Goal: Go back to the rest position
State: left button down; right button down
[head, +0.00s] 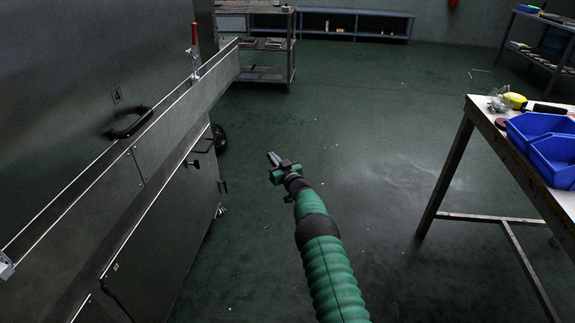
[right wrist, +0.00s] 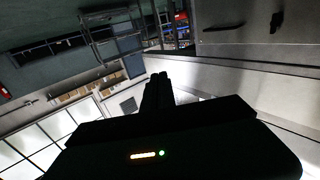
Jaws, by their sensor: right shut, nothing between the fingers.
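My right gripper (head: 274,159) is at the end of my green-sleeved right arm, in the middle of the head view. It is held out over the open floor, apart from the dryer and the table. Its fingers are shut with nothing between them. In the right wrist view the dark fingers (right wrist: 158,90) lie close together and point toward the room. My left gripper is not in the head view.
The grey dryer (head: 150,160) with a black handle (head: 130,122) and a red-handled clamp (head: 194,40) fills the left. A table (head: 480,112) with blue bins (head: 540,125) stands at right. A shelf rack (head: 262,74) stands behind. The green floor (head: 380,130) between is clear.

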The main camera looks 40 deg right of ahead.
jog(key=s+a+r+g+y+p, duration=0.15)
jog(key=s+a+g, duration=0.4)
jog(key=a, duration=0.75)
jog(key=s+a+r+g+y+p, duration=0.1)
jog(key=s+a+r+g+p, duration=0.2)
jog(key=s+a, duration=0.8)
jog(key=s+a+n+g+y+p, duration=0.1)
jog(key=s+a+n+g+p, duration=0.15)
jog(key=s+a, duration=0.8)
jog(key=s+a+n+g+y+p, duration=0.15)
jog(key=s+a+g, duration=0.25)
jog(key=s+a, duration=0.7)
jog(key=s+d+r+p, duration=0.1)
jog(key=r+p, duration=1.6)
jog(key=s+d+r+m+p, duration=0.1)
jog(key=d+r+p, duration=0.1)
jog(key=r+p, duration=1.6)
jog(key=shift+s+d+r, duration=0.2)
jog(key=shift+d+r, duration=0.05)
jog(key=shift+r, duration=0.1)
